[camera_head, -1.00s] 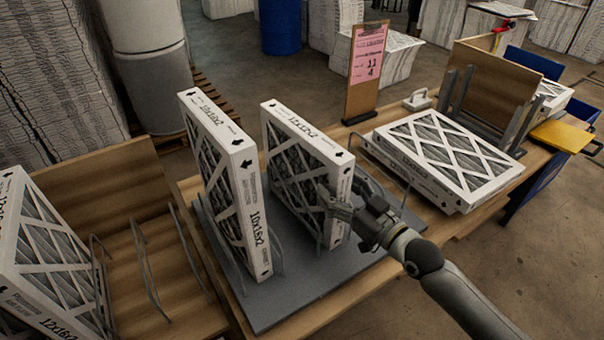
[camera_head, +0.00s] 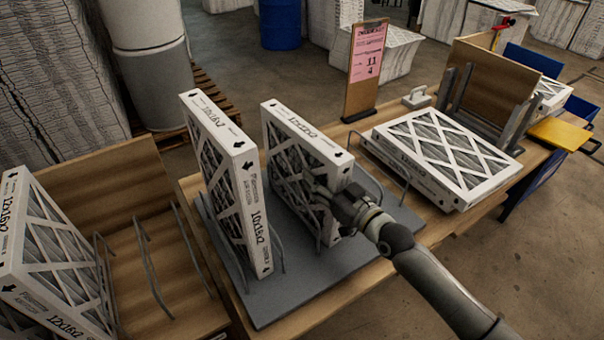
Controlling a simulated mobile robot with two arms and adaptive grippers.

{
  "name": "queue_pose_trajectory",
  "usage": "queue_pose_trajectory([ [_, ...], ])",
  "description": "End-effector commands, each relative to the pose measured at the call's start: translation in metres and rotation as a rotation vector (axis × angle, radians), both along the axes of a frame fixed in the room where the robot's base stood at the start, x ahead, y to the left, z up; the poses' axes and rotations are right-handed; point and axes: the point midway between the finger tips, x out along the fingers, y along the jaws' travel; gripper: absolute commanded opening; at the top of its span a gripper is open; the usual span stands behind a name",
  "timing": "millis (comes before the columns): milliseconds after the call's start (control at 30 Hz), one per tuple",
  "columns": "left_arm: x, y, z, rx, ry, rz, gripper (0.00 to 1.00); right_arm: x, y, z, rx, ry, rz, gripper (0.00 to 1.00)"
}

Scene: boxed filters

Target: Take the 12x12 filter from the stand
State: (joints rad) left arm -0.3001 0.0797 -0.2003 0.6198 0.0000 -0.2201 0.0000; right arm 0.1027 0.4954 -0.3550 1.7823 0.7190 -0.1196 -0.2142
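The 12x12 filter (camera_head: 285,160) is a white-framed pleated panel standing upright on the grey stand (camera_head: 310,285). Its top edge carries printed size text, hard to read in full. My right gripper (camera_head: 335,199) is at the filter's near vertical edge. One finger shows against the filter's left face; the other is hidden behind the edge, so I cannot tell whether they press on it. A second upright filter, marked 10x16x2 (camera_head: 250,215), stands to its left on the same stand. My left gripper is not in view.
A filter (camera_head: 440,150) lies flat on the table at the right. A clipboard sign (camera_head: 366,65) stands behind. Filters marked 12x16x2 (camera_head: 50,260) lean in a wooden rack at the left. Wire dividers stand beside the upright filters.

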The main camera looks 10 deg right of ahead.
Motion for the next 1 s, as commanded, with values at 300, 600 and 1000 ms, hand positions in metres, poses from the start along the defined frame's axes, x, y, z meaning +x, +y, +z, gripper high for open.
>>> queue_pose_trajectory([
  [300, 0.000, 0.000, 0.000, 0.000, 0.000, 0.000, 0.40, 0.000, 0.000, 0.001, 0.000, -0.001, 0.000, 0.13],
  [600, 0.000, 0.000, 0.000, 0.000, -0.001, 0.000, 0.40, 0.000, 0.000, 0.008, 0.001, -0.003, 0.000, 0.13],
  [1000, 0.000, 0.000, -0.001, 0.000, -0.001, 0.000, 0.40, 0.000, 0.000, 0.069, 0.002, -0.008, 0.001, 0.13],
])
